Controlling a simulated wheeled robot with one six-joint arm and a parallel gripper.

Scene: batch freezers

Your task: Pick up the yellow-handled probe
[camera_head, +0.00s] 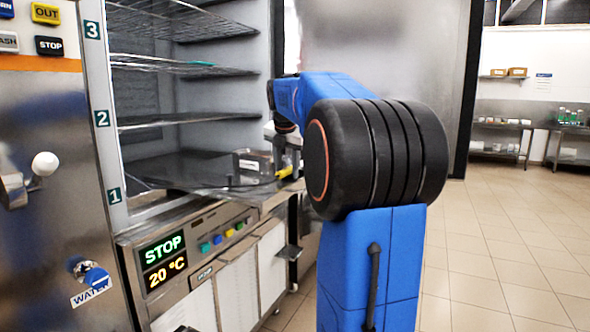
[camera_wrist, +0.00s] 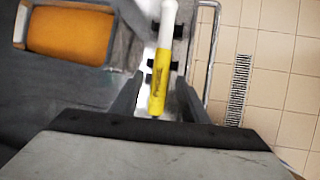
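The yellow-handled probe (camera_wrist: 158,85) shows in the wrist view, with a yellow handle towards me and a white upper part. It lies over a pale strip with small black clips (camera_wrist: 179,68) beside it. In the head view the probe (camera_head: 286,172) is a small yellow piece at the freezer's front edge. My gripper (camera_wrist: 160,92) is open, with one finger on each side of the handle and visible gaps between. In the head view my gripper (camera_head: 287,153) is just above the probe and partly hidden by my arm.
A metal pan (camera_wrist: 113,12) with orange contents (camera_wrist: 68,33) stands left of the probe in the wrist view. A metal rail (camera_wrist: 211,45) runs at its right. The open freezer has wire shelves (camera_head: 185,66). The tiled floor (camera_head: 500,240) at right is clear.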

